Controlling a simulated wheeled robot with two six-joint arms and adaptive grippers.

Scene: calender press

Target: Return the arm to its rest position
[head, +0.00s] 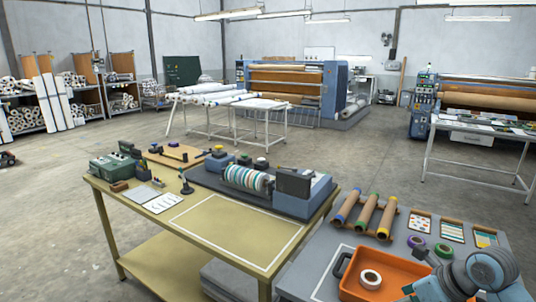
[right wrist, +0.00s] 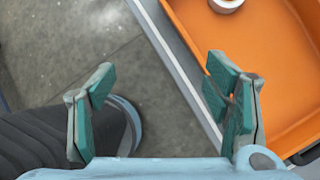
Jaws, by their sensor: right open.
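My right arm shows at the lower right of the head view, and its gripper (head: 415,288) is over the near side of the orange tray. In the right wrist view the right gripper (right wrist: 163,105) is open, with its teal-padded fingers wide apart and nothing between them. Below it are the concrete floor and the grey edge of a table; the orange tray (right wrist: 285,75) lies to the right. My left gripper is not in view.
The orange tray (head: 400,268) holds a white tape roll (head: 370,279) on the grey table (head: 315,252). Brown rolls (head: 368,212) on a rack and sample cards stand behind it. A yellow-topped bench (head: 225,228) carries a small roller machine (head: 246,180). Open floor lies beyond.

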